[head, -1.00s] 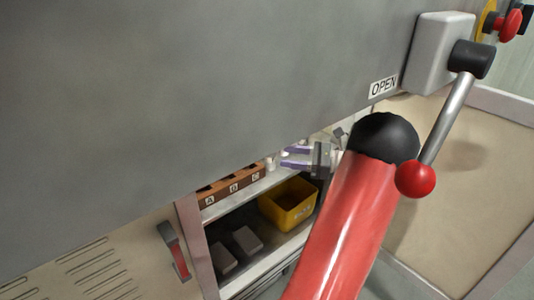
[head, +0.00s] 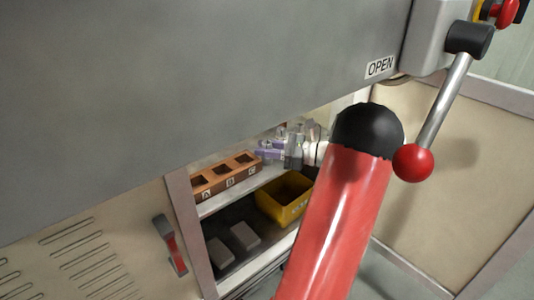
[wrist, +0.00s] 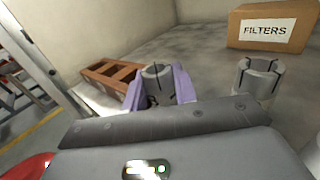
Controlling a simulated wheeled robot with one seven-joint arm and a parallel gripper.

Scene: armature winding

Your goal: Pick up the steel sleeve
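A grey cylindrical sleeve (wrist: 158,85) with slots in its top stands between the two purple fingers of my gripper (wrist: 160,92) in the wrist view. The fingers flank it closely on both sides; I cannot tell whether they press on it. A similar slotted grey cylinder (wrist: 255,80) stands apart to the right. In the head view my gripper (head: 270,150) is small, just below the edge of the large grey panel, behind and beside the brown tray. The sleeve cannot be made out clearly there.
A brown tray (head: 207,185) with lettered compartments lies on the shelf, left of my gripper. A yellow bin (head: 284,208) and grey blocks (head: 245,236) sit below. A box labelled FILTERS (wrist: 267,28) stands at the back right. The grey panel (head: 200,80) hangs above, with a red-knobbed lever (head: 412,162).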

